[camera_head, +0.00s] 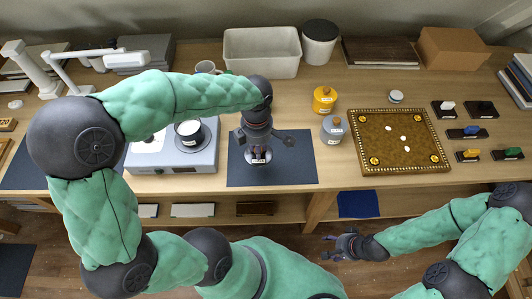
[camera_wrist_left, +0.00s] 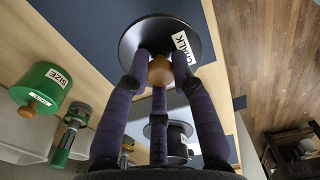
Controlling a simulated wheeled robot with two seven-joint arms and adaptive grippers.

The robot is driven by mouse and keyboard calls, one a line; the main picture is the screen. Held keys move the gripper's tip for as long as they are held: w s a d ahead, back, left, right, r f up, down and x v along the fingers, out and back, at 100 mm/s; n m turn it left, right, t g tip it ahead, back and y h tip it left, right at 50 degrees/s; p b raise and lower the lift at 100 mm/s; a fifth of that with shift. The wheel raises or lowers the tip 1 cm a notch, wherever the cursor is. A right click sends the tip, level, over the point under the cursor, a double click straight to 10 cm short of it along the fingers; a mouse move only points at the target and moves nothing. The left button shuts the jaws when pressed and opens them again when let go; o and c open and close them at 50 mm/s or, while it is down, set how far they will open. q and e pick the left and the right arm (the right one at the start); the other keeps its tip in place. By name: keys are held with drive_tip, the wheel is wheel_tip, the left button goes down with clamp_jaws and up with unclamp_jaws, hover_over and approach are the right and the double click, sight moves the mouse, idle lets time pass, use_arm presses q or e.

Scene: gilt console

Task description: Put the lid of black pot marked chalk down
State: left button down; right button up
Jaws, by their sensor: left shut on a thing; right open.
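In the left wrist view, my left gripper (camera_wrist_left: 159,66) is shut on the wooden knob (camera_wrist_left: 160,72) of a round black lid marked CHALK (camera_wrist_left: 140,36). The dark blue mat (camera_head: 300,172) lies beyond the lid; I cannot tell whether they touch. A black pot (camera_head: 189,142), without a lid and with white inside, stands on the grey appliance to the left. My right gripper (camera_head: 345,240) is open and empty in front of the table edge.
A grey pot (camera_head: 333,130) and a yellow pot (camera_head: 324,99) stand right of the mat, near a game board (camera_head: 372,169). A cream bin (camera_head: 262,74) stands behind. A green pot marked SIZE (camera_wrist_left: 40,84) shows in the wrist view. The mat's right part is bare.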

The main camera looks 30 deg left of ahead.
use_arm(q)
drive_tip(key=w+f, duration=0.2)
drive_tip(key=w+f+b, duration=0.1)
drive_tip(key=w+f, duration=0.1)
drive_tip(key=f, duration=0.1)
drive_tip(key=shift+a+f+b, duration=0.1)
drive_tip(key=shift+b, duration=0.2)
drive_tip(key=shift+w+f+b, duration=0.15)
drive_tip(key=shift+f+b, duration=0.1)
drive_tip(key=shift+f, duration=0.65)
drive_tip(key=shift+w+f+b, duration=0.15)
drive_tip(key=shift+f+b, duration=0.1)
drive_tip(key=shift+f, duration=0.6)
drive_tip(key=shift+f, duration=0.2)
drive_tip(key=c, duration=1)
unclamp_jaws()
drive_tip(key=shift+c, duration=0.2)
drive_tip(key=shift+r, duration=0.1)
drive_tip(key=shift+r, duration=0.3)
wheel_tip(320, 180, up, 12)
drive_tip(key=p, duration=0.3)
drive_tip(key=shift+f, duration=0.2)
